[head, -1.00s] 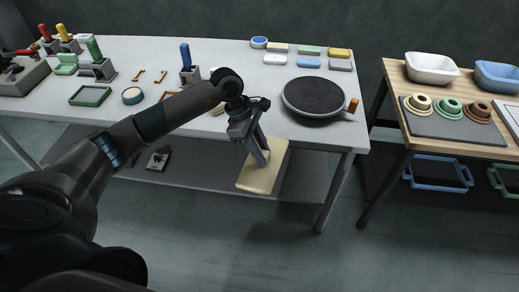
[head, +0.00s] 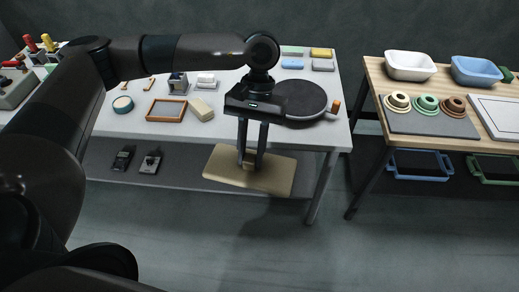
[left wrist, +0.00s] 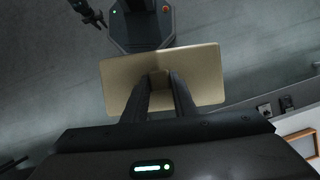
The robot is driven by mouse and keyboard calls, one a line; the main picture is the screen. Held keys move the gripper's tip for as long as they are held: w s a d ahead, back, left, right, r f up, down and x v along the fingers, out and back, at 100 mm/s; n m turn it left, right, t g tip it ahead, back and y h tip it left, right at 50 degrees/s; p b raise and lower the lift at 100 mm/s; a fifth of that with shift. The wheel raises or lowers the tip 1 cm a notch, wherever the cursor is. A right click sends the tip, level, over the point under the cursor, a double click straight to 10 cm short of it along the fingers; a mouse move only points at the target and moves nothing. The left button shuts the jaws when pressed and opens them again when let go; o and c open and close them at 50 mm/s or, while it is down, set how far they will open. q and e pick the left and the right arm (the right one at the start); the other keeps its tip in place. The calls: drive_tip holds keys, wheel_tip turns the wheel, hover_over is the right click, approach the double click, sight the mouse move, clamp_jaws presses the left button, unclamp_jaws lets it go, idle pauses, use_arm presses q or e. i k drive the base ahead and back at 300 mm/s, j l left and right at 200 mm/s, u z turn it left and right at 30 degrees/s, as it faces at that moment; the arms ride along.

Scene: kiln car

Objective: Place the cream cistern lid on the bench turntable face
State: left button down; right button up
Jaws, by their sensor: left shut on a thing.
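The cream cistern lid (head: 225,171) is a flat rectangular slab, held in front of the bench's front edge in the head view. My left gripper (head: 252,160) points down and is shut on a small raised part in the middle of the lid. The lid also shows in the left wrist view (left wrist: 205,75), with the left gripper's fingers (left wrist: 160,85) at its centre. The turntable (head: 301,100) is a dark round disc on the bench, behind and right of the lid; my gripper's body hides part of its left side. My right gripper is not seen in the head view.
The grey bench (head: 336,137) carries an orange-brown frame (head: 166,110), a cream block (head: 201,109) and a handle (head: 336,106) beside the turntable. A wooden table (head: 375,75) stands to the right with basins and rings. Floor is open in front.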

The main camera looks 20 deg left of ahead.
sight(298, 96)
drive_tip(key=i+j+z, duration=0.25)
drive_tip(key=i+j, duration=0.4)
drive_tip(key=i+j+z, duration=0.3)
drive_tip(key=i+j, duration=0.5)
